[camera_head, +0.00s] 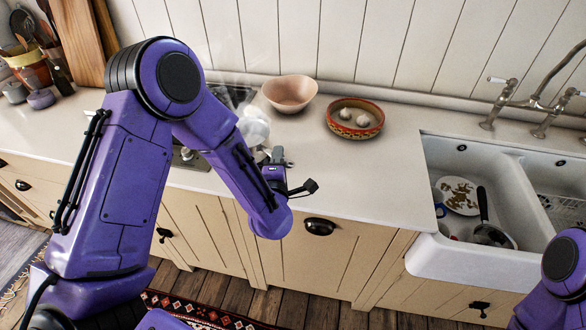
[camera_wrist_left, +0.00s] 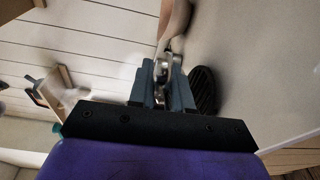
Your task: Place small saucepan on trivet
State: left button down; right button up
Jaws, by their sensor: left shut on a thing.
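My left gripper (camera_head: 277,158) is over the counter, just right of the hob. In the left wrist view my left gripper (camera_wrist_left: 161,84) is shut on a shiny metal handle, which looks to be that of the small saucepan (camera_wrist_left: 164,70). A pale silvery shape, probably the pan's body (camera_head: 253,128), shows partly behind my arm in the head view. A dark ribbed round thing, probably the trivet (camera_wrist_left: 204,90), lies on the counter beside the fingers; my arm hides it in the head view. Whether pan and trivet touch, I cannot tell. My right gripper is out of view.
A pink bowl (camera_head: 290,92) and a patterned dish (camera_head: 355,118) with white bulbs stand behind the gripper. The dark hob (camera_head: 231,95) is partly behind my arm. The white sink (camera_head: 470,262) holds a plate and a dark-handled pan. Counter right of the gripper is clear.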

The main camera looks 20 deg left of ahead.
pick_arm(q)
jog(key=shift+w+f, duration=0.1)
jog(key=shift+f, duration=0.2)
jog(key=f+b, duration=0.3)
jog(key=shift+w+d+f, duration=0.15)
jog(key=shift+w, duration=0.1)
jog(key=shift+w+f, duration=0.15)
jog(key=shift+d+r, duration=0.1)
jog(key=shift+r, duration=0.1)
jog(key=shift+s+f, duration=0.2)
jog(key=c, duration=1.1)
grip_release()
jog(key=shift+o, duration=0.2)
